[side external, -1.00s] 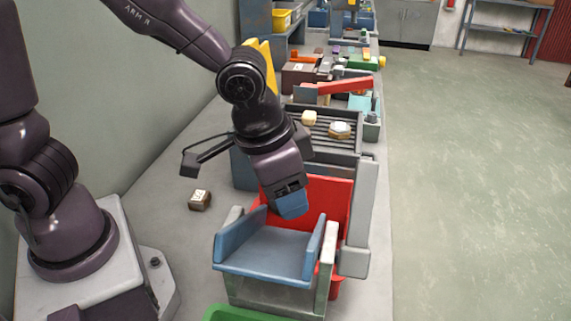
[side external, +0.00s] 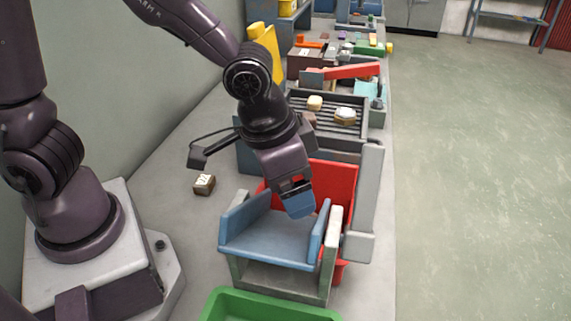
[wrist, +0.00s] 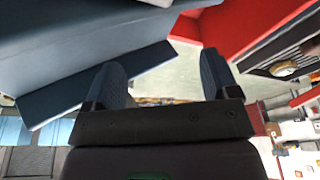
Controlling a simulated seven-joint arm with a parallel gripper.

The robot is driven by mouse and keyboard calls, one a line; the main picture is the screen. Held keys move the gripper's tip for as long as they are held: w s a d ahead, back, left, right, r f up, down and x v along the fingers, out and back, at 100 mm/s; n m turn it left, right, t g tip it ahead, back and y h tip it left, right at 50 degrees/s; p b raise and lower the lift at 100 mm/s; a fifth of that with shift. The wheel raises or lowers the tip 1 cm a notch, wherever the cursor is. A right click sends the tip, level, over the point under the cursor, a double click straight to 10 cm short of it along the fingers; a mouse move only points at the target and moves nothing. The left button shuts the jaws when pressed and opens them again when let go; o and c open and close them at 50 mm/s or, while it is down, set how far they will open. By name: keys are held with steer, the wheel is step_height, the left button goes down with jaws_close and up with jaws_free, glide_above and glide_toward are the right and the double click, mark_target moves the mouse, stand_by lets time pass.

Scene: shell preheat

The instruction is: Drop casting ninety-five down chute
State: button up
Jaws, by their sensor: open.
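My gripper (side external: 299,206) hangs over the right side of the blue chute (side external: 270,236), its blue fingertips low near the right side wall. In the wrist view my gripper (wrist: 160,78) shows its two fingers apart with nothing between them. The chute is a blue tray with raised sides on a grey stand. A brown block casting with a white label (side external: 204,184) lies on the bench left of the chute. Two pale-topped castings (side external: 315,103) (side external: 345,115) lie on the slatted rack. I cannot read any number, so I cannot tell which is ninety-five.
A red panel (side external: 333,190) stands upright behind the chute, and a grey post (side external: 366,195) is at its right. A green bin (side external: 270,308) is in front. The dark slatted rack (side external: 365,132) is behind, with a red bar (side external: 345,72) beyond. The bench left of the chute is mostly clear.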

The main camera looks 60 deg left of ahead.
steer(key=d+v, duration=0.1)
steer(key=v, duration=1.1)
steer(key=shift+a+r, duration=0.35)
steer(key=shift+a, duration=0.2)
steer(key=shift+s, duration=0.1)
steer(key=s+a+n+t, duration=0.2)
steer(key=s+a, duration=0.3)
steer(key=a, duration=0.7)
steer(key=shift+s+a+r+n+t+y, duration=0.2)
steer(key=shift+s+r+n+t+y, duration=0.1)
steer(key=shift+s+r+n+y, duration=0.15)
steer(key=shift+f, duration=0.1)
